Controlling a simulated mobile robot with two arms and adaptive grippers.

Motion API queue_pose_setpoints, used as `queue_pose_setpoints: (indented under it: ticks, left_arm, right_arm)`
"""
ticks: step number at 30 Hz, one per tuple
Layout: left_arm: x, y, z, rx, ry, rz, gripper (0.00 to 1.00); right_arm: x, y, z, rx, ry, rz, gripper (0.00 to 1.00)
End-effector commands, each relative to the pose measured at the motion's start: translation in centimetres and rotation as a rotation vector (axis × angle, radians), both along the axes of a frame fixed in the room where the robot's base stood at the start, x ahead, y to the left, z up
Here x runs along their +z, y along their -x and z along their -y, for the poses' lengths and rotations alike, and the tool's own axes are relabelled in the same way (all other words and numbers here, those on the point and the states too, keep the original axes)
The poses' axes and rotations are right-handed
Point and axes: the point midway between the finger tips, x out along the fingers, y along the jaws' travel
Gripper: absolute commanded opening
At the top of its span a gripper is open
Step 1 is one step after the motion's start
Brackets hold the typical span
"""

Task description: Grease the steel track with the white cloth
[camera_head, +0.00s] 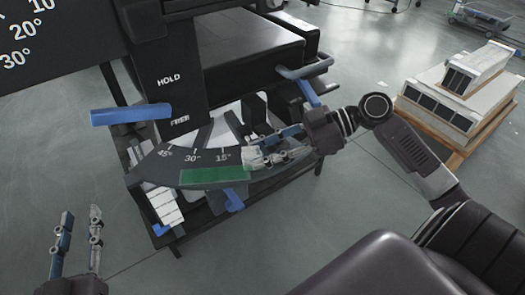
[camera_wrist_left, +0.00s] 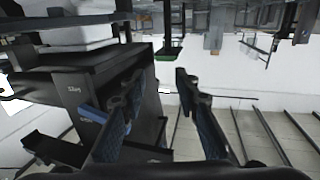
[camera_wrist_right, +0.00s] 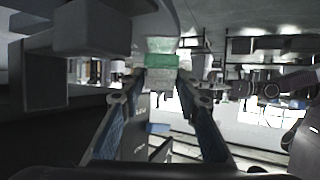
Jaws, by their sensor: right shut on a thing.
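A dark curved track (camera_head: 160,168) with 45°, 30° and 15° marks lies across the front of the machine in the head view. A green strip (camera_head: 215,174) lies along its front part. My right gripper (camera_head: 268,151) is shut on the white cloth (camera_head: 252,159) at the track's right part, just right of the green strip. In the right wrist view, pale cloth (camera_wrist_right: 160,74) shows between the fingertips, below a green patch (camera_wrist_right: 162,50). Whether the cloth touches the track is hard to tell. My left gripper (camera_head: 82,212) is open and empty, low at the left, apart from the track.
A black column marked HOLD (camera_head: 170,82) with a blue lever (camera_head: 130,114) stands above the track. Another blue handle (camera_head: 308,92) is to its right. Pale boxes on a pallet (camera_head: 440,105) stand at the right.

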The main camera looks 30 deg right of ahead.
Motion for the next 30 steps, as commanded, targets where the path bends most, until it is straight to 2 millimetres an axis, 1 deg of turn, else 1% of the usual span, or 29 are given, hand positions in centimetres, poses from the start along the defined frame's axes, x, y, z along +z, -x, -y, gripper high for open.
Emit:
queue_pose_setpoints:
  ticks: [10, 20, 30]
  left_arm:
    - [-0.3, 0.1, -0.1, 0.001, -0.005, -0.017, 0.29]
    - [-3.6, 0.5, -0.8, 0.012, -0.046, -0.165, 0.29]
    - [-6.7, 1.7, -1.4, 0.021, -0.079, -0.310, 0.29]
  right_arm:
    - [0.1, 0.3, -0.2, 0.001, -0.001, -0.001, 0.10]
    - [0.3, 1.5, -0.8, 0.001, -0.002, 0.001, 0.10]
    - [0.5, 2.7, -1.4, 0.000, -0.001, 0.000, 0.10]
